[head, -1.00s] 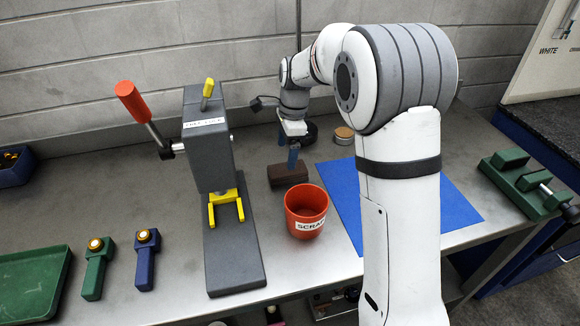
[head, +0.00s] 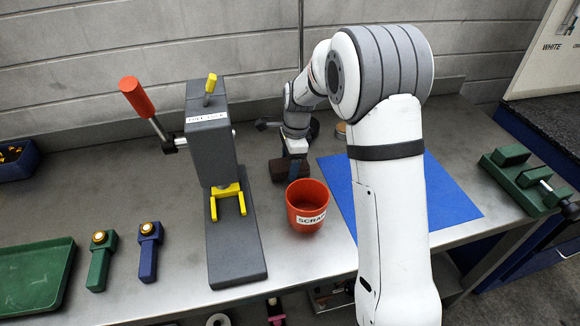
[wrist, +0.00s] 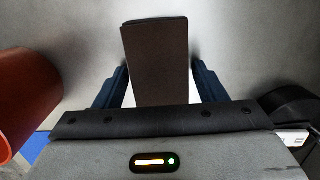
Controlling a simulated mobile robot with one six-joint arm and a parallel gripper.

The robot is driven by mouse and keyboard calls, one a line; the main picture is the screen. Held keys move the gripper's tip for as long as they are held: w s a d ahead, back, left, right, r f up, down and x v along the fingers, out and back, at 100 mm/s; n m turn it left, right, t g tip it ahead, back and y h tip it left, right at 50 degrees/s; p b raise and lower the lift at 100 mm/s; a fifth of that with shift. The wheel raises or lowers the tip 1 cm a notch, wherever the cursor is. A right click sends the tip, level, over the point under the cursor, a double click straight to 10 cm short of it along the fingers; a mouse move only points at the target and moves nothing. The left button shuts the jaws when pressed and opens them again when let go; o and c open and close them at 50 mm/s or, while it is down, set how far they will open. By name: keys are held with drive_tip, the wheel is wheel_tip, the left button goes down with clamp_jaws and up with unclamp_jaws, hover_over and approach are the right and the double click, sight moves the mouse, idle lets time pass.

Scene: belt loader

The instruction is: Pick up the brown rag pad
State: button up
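The brown rag pad (head: 281,170) lies on the metal bench behind the red scrap cup. In the wrist view the pad (wrist: 155,55) is a dark brown block between the two blue fingers. My gripper (wrist: 157,88) is open, with a finger on each side of the pad and a visible gap on both sides. In the head view my gripper (head: 294,168) is down at the pad, and its finger partly covers the pad.
The red scrap cup (head: 307,206) stands close in front of the pad. A grey press (head: 212,140) with a red-knobbed lever is to the left. A blue mat (head: 440,200) lies to the right.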

drive_tip(key=c, duration=0.7)
wheel_tip(320, 180, up, 10)
drive_tip(key=shift+r, duration=0.1)
drive_tip(key=o, duration=0.4)
drive_tip(key=shift+c, duration=1.4)
